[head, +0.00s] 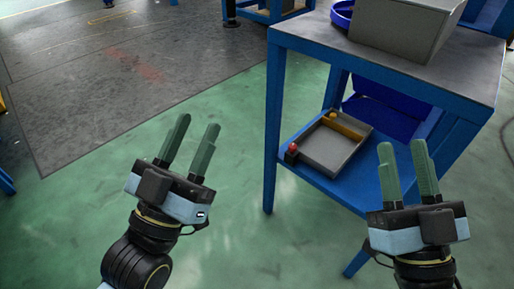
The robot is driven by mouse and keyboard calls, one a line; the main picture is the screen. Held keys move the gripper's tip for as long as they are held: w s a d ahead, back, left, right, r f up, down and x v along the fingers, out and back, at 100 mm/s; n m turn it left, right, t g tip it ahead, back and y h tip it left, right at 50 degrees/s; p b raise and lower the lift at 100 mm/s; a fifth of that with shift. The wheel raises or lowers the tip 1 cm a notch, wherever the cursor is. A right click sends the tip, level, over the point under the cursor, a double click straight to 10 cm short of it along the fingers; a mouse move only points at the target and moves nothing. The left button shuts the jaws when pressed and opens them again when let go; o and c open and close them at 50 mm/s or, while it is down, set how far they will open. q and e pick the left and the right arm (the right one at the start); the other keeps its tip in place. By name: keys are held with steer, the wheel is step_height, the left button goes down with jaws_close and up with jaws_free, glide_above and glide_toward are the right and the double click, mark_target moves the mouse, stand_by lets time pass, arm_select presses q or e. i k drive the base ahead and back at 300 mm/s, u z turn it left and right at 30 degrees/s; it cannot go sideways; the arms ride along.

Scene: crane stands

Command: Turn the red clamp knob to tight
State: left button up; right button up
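A small red knob (293,147) shows on a dark block at the left corner of a grey tray (350,152). The tray rests on the lower shelf of a blue table. The knob's markings are too small to read. My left gripper (195,135) is open and empty over the green floor, left of the table and apart from the knob. My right gripper (403,155) is open and empty in front of the table's right part, to the right of the tray and apart from it.
The blue table (400,75) has a grey top with a grey bin (408,28) and a blue round container (343,14) on it. Its front left leg (272,130) stands beside the knob. A yellow-orange piece (345,127) lies at the tray's far side. The floor at left is clear.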

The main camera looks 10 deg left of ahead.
mark_target(292, 147)
steer(key=u, duration=1.35)
steer(key=i, duration=0.7)
steer(key=z, duration=2.4)
